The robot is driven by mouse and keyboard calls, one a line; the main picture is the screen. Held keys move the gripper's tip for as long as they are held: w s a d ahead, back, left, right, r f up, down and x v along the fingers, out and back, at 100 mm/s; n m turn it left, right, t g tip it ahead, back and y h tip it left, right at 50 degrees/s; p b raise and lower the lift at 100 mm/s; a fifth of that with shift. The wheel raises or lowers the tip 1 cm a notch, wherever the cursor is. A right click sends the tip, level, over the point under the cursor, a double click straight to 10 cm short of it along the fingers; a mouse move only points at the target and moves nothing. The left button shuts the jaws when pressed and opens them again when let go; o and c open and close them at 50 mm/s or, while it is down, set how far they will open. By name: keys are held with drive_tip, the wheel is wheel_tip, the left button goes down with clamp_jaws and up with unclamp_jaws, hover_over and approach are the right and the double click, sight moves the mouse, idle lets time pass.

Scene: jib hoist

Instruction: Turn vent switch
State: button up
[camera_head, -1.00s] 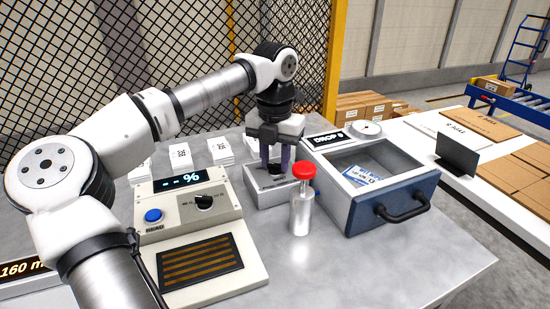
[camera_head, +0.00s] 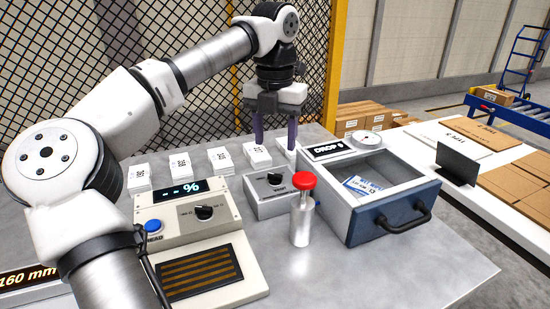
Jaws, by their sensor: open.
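A small grey switch box (camera_head: 260,203) with a dark knob (camera_head: 274,179) on its top panel stands on the metal table, behind the red-capped bottle. Its lettering is too small to read fully. A meter box (camera_head: 215,240) to its left carries another black knob (camera_head: 204,212), a blue button (camera_head: 153,226) and a display reading "--%". My gripper (camera_head: 275,142) points down, above and behind the small box. Its two fingers are apart with nothing between them, and it is clear of the knob.
The red-capped bottle (camera_head: 302,220) stands close in front of the small box. A drawer unit (camera_head: 345,205) marked "DROP" is open at right, with a packet (camera_head: 364,188) inside. Several white card stacks (camera_head: 221,162) line the back. Front right table is bare.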

drive_tip(key=shift+r, duration=2.75)
drive_tip(key=shift+r, duration=0.1)
